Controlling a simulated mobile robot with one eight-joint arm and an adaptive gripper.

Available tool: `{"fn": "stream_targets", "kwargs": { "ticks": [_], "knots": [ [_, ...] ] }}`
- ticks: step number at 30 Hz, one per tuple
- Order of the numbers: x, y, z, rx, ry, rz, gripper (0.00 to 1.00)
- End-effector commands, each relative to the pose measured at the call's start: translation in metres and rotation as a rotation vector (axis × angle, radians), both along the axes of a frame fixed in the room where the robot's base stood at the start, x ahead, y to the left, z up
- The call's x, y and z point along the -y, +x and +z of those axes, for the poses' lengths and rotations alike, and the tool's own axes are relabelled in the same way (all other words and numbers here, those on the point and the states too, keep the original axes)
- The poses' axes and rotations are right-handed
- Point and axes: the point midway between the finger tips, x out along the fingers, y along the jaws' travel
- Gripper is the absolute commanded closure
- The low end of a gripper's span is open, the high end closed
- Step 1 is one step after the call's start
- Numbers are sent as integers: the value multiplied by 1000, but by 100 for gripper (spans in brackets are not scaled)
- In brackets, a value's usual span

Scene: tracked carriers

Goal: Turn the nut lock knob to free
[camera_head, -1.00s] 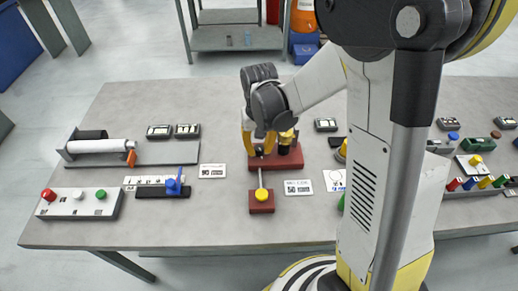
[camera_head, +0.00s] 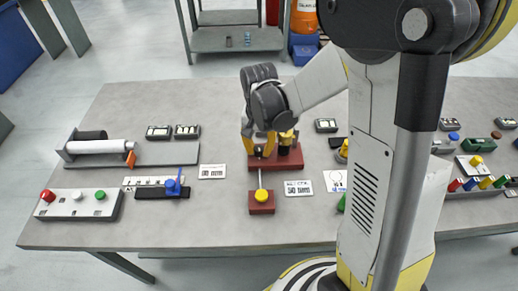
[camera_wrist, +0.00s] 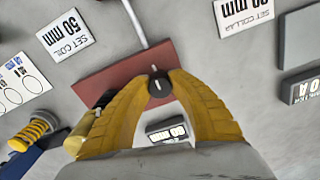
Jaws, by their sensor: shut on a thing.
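The nut lock knob (camera_wrist: 158,86) is a small round black knob with a white line across its top. It stands on a dark red base (camera_wrist: 92,80), which also shows in the head view (camera_head: 293,162). My gripper (camera_wrist: 159,85) is shut on the knob, with one yellow finger at each side, in the wrist view. The white line runs nearly lengthwise between the fingers. In the head view my gripper (camera_head: 259,151) comes down on the left part of the base and mostly hides the knob.
A yellow-topped black post (camera_head: 286,138) stands on the base close beside my gripper. A thin rod (camera_head: 261,180) leads to a small red block with a yellow knob (camera_head: 262,195). Labels lie flat around. A roller fixture (camera_head: 100,147) stands left; other devices stand right.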

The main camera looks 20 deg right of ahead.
Motion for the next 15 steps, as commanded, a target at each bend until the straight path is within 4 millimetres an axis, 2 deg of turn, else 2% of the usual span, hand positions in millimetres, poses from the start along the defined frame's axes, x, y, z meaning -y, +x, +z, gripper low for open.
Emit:
{"fn": "stream_targets", "kwargs": {
  "ticks": [5, 6, 8, 15],
  "knots": [
    [0, 1, 0, 1, -1, 0, 100],
    [0, 1, 0, 2, -1, 0, 71],
    [0, 1, 0, 1, -1, 0, 53],
    [0, 0, 0, 1, -1, 1, 52]
  ]
}}
